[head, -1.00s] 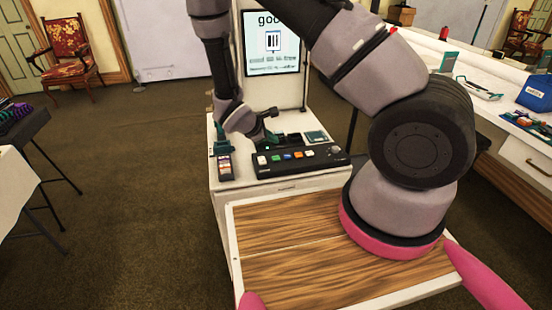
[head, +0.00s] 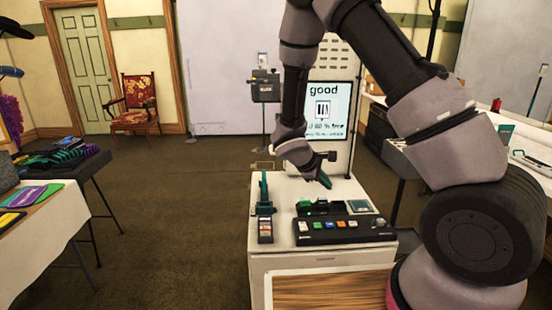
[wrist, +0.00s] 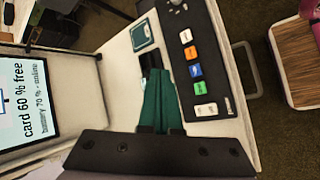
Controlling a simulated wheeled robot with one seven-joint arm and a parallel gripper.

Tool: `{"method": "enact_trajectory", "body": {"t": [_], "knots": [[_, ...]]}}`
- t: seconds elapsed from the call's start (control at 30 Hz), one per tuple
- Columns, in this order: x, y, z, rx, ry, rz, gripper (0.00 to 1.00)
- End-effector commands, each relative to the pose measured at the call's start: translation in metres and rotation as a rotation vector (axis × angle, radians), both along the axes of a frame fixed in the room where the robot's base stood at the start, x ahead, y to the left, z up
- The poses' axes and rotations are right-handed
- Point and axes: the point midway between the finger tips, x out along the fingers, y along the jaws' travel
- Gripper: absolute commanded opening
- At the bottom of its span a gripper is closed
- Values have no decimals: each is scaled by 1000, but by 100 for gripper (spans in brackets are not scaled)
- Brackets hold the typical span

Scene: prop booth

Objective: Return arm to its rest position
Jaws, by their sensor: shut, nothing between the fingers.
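My gripper (head: 324,181) hangs above the white cabinet top in the head view, clear of what stands there. In the wrist view its dark green fingers (wrist: 162,100) lie together, shut and empty. Below it is a black console (head: 372,235) with a row of coloured buttons; the console also shows in the wrist view (wrist: 217,88). A small black device (head: 321,206) with a green part sits behind the console. My arm's upper links arch over the right side of the head view.
A lit screen reading "good" (head: 330,112) stands behind the cabinet (head: 275,250). A teal stand (head: 264,192) and a card-like item (head: 265,230) are at the cabinet's left. A table of goods (head: 60,225) is at far left. The carpet between is open.

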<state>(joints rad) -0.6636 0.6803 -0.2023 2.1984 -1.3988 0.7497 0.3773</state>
Motion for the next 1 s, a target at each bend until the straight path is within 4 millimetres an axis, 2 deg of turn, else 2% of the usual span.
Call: {"method": "enact_trajectory", "body": {"t": [0.03, 0.1, 0.27, 0.4, 0.67, 0.8, 1.0], "knots": [[-1, -8, 26, 53, -35, -78, 0], [-9, -19, 56, 119, -69, -186, 0], [-31, -42, 118, 282, -144, -412, 0], [-58, -56, 168, 436, -207, -590, 0], [-116, -69, 248, 748, -321, -865, 0], [-150, -67, 286, 931, -385, -975, 0], [-192, -56, 328, 1170, -468, -1067, 0]]}}
